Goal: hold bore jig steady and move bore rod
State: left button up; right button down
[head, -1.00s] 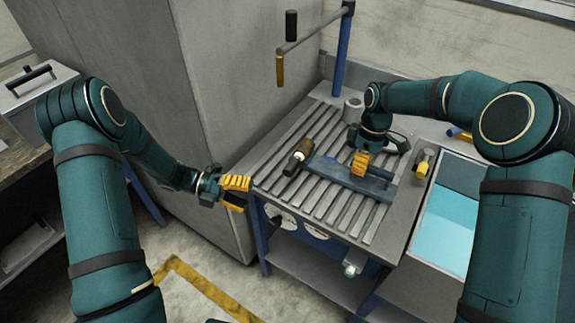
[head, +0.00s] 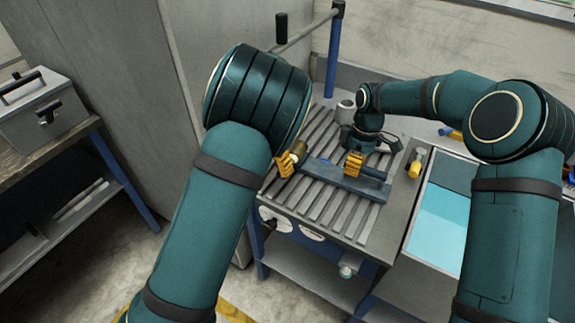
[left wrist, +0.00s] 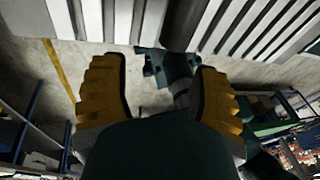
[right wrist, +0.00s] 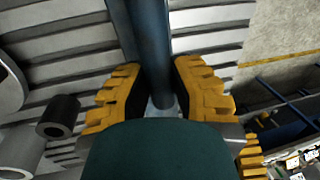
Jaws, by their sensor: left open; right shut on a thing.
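The long blue bore jig (head: 335,178) lies on the slatted bench top. My right gripper (head: 354,164) is shut on it near its middle; in the right wrist view the jig (right wrist: 150,40) runs between the yellow fingers (right wrist: 158,95). A brass-and-dark cylinder, which looks like the bore rod (head: 299,148), lies left of the jig. My left gripper (head: 288,162) is open right at it. In the left wrist view a dark cylinder (left wrist: 186,22) shows ahead, between the spread fingers (left wrist: 162,85). My left arm hides part of this area in the head view.
A yellow-ended cylinder (head: 416,163) and a grey cup (head: 345,108) stand on the bench. A bin with a light-blue floor (head: 437,222) is at the right. A blue post (head: 334,55) with a rail rises behind. A grey toolbox (head: 42,110) sits on the left bench.

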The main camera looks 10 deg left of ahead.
pick_arm(q)
jog(key=w+d+r+t+y, duration=0.3)
jog(key=w+d+r+y, duration=0.15)
jog(key=r, duration=0.35)
jog(key=shift+h, duration=0.55)
jog(key=f, duration=0.7)
jog(key=a+f, duration=0.1)
jog(key=f, duration=0.3)
jog(key=shift+f, duration=0.1)
grip_shut()
